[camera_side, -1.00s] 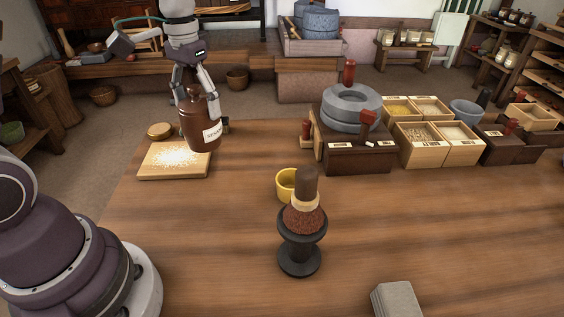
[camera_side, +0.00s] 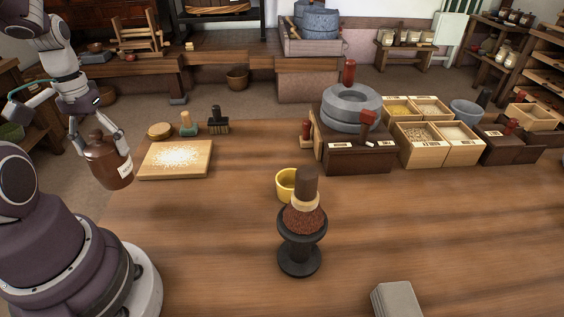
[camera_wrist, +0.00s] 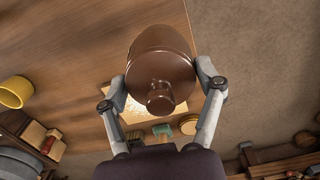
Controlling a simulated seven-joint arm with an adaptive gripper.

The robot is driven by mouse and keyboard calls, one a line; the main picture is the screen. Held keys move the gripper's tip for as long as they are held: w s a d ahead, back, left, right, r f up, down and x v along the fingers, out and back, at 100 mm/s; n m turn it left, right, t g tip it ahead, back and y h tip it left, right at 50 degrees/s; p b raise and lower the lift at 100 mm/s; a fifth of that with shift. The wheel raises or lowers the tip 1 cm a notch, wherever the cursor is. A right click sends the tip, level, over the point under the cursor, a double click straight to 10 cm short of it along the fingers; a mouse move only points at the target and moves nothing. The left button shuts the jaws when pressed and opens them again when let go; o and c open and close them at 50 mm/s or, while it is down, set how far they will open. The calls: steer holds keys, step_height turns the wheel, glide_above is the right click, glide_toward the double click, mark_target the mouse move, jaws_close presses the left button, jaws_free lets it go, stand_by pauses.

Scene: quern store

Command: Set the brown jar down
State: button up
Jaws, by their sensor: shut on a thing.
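The brown jar (camera_side: 108,165) has a lid with a knob and a white label. It is near the left edge of the table in the side view, tilted a little. My gripper (camera_side: 96,140) is shut around its upper part from above. In the wrist view the jar (camera_wrist: 161,68) sits between the two fingers of my gripper (camera_wrist: 162,84), seen from its lid end. The side view does not clearly show whether the jar's base touches anything; it appears held up beside the table's left edge.
A wooden board (camera_side: 198,165) with pale flour lies right of the jar. A round tin (camera_side: 159,131) and two brushes (camera_side: 218,124) stand behind it. A yellow cup (camera_side: 286,184) and a black stand (camera_side: 299,256) are mid-table. The table (camera_side: 200,225) is bare at front left.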

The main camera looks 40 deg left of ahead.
mark_target(96, 131)
step_height(96, 131, down, 6)
steer(key=shift+r, duration=0.25)
steer(key=shift+f, duration=0.1)
steer(key=o, duration=1.2)
steer(key=shift+f, duration=0.1)
step_height(96, 131, up, 10)
steer(key=shift+w+f, duration=0.1)
steer(key=shift+f, duration=0.1)
steer(key=shift+d+r, duration=0.1)
steer(key=shift+r, duration=0.25)
steer(key=w+d+r+m+t+y, duration=0.1)
steer(key=w+d+r+m+t, duration=0.1)
steer(key=d, duration=0.6)
steer(key=shift+w+d+r+m+t, duration=0.4)
steer(key=shift+w+r+m, duration=0.4)
steer(key=shift+w+m, duration=0.35)
steer(key=shift+o, duration=0.5)
steer(key=d+r+m+t+h, duration=0.1)
steer(key=d+m+t, duration=0.1)
steer(key=d+m, duration=0.2)
steer(key=d, duration=0.3)
steer(key=shift+s+d+r+t, duration=0.2)
steer(key=shift+d+t, duration=0.1)
steer(key=shift+t, duration=0.1)
